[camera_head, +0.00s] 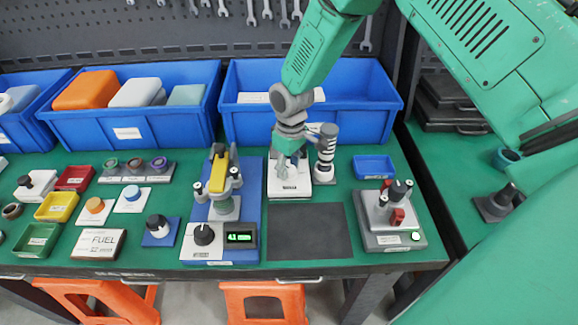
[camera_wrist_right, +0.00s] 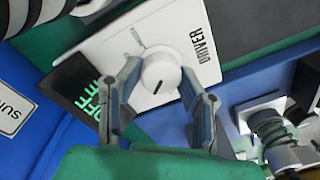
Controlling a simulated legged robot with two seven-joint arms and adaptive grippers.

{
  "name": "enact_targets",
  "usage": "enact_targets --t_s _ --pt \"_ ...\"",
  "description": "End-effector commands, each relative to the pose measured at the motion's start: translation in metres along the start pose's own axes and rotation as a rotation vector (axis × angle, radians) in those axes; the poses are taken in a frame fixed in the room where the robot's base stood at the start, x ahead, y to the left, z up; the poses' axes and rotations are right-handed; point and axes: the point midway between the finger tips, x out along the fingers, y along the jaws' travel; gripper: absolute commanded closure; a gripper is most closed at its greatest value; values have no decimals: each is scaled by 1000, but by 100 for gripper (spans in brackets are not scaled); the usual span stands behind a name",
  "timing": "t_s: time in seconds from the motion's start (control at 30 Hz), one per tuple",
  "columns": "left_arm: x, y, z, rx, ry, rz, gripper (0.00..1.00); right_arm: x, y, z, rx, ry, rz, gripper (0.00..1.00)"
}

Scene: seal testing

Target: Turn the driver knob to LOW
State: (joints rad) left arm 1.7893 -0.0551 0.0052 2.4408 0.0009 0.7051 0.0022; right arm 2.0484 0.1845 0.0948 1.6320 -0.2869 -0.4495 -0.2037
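The white driver unit (camera_head: 289,188) stands at the back middle of the bench, largely covered by my right gripper (camera_head: 287,158) in the head view. In the right wrist view its label reads DRIVER, and its round white knob (camera_wrist_right: 161,75) carries a short dark pointer mark. The dark display (camera_wrist_right: 82,92) beside the knob shows green text that seems to read OFF, with a second line. My right gripper (camera_wrist_right: 160,78) is open, one finger on each side of the knob; I cannot tell if they touch it. My left gripper is not in view.
A black-and-white ribbed cylinder (camera_head: 326,152) stands just right of the driver unit. A blue base with a yellow-topped fixture (camera_head: 219,182) is to its left. Blue bins (camera_head: 360,120) line the back. A dark mat (camera_head: 310,232) in front is bare.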

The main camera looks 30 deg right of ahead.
Motion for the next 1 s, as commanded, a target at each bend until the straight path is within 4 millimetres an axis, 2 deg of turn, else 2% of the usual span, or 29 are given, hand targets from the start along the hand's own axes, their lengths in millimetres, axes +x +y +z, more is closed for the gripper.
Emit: enact_targets --t_s 0.03,0.37,1.0 --pt "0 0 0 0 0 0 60 0 5 1 2 -1 8 97" --pt "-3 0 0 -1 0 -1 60 -1 5 1 59 2 8 96" --pt "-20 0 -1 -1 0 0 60 -2 6 0 520 27 9 96"
